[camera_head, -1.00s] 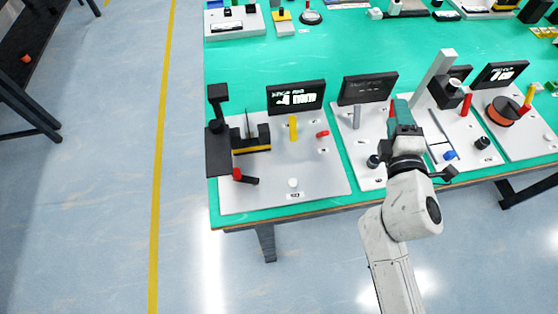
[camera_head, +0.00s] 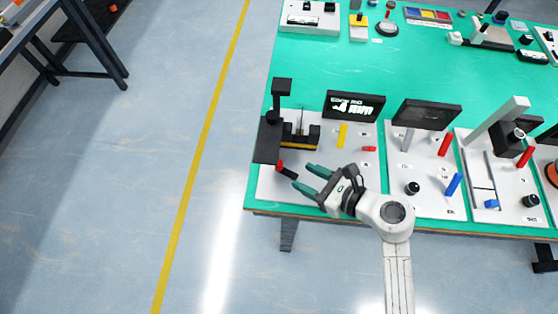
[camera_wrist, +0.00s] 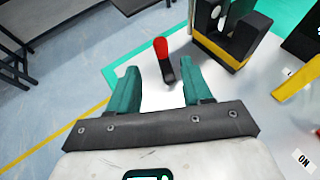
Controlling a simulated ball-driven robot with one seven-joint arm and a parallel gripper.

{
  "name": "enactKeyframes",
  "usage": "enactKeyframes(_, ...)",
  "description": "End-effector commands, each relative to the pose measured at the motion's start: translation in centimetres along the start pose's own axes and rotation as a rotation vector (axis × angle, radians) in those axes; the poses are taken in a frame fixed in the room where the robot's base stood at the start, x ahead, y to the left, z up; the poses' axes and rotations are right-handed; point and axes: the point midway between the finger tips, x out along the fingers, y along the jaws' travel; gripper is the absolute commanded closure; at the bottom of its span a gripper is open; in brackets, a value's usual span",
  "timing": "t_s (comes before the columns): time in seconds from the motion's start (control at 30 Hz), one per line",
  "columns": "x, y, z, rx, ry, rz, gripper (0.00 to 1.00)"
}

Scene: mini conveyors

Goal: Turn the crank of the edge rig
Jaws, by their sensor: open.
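The edge rig is the leftmost white board (camera_head: 270,191), with a black and yellow block (camera_head: 300,141) and a black upright on it. Its crank (camera_head: 286,170) is a black arm with a red knob, low at the rig's left side. My gripper (camera_head: 302,180) is open, its green fingers pointing left at the crank. In the wrist view the crank's red knob (camera_wrist: 161,48) stands just beyond the fingertips, its black arm reaching back between the open fingers (camera_wrist: 158,80). No contact with the crank shows.
A yellow lever (camera_head: 342,135) and a small red part (camera_head: 369,149) stand on the same board, with a black display (camera_head: 354,106) behind. Other rigs stand to the right on the green table (camera_head: 330,75). Open floor lies to the left.

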Motion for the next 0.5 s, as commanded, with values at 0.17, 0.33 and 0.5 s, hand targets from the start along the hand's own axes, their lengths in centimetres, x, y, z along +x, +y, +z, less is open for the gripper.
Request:
enactKeyframes(0.17, 2.7, 0.0, 0.2, 0.002, -0.003, 0.001, 0.51)
enactKeyframes(0.33, 5.9, 0.0, 0.2, 0.002, -0.003, 0.001, 0.51)
enactKeyframes(0.5, 8.4, 0.0, 0.2, 0.003, -0.004, -0.001, 0.51)
